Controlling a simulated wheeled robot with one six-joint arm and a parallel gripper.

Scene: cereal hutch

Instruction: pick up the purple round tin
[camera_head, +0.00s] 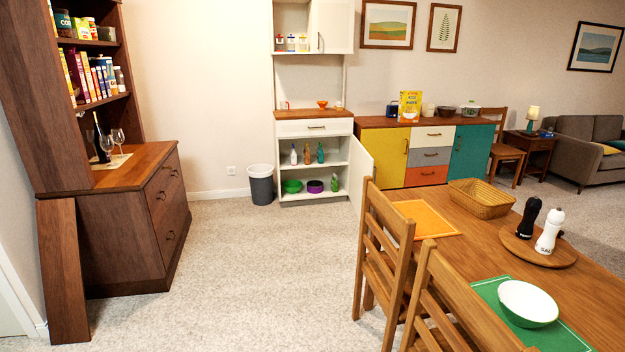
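A purple round tin (315,187) sits on the bottom shelf of the white hutch (313,128) against the far wall. It looks low and wide, and small at this distance. A green bowl-like thing (292,186) stands to its left and a small green item (335,183) to its right. The hutch's lower door (360,171) stands open to the right, so the shelf is exposed. My gripper is not in view.
Carpet (240,260) is clear between me and the hutch. A grey bin (261,184) stands left of the hutch. Wooden chairs (383,250) and a dining table (475,240) fill the right; a dark wooden cabinet (140,220) stands left.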

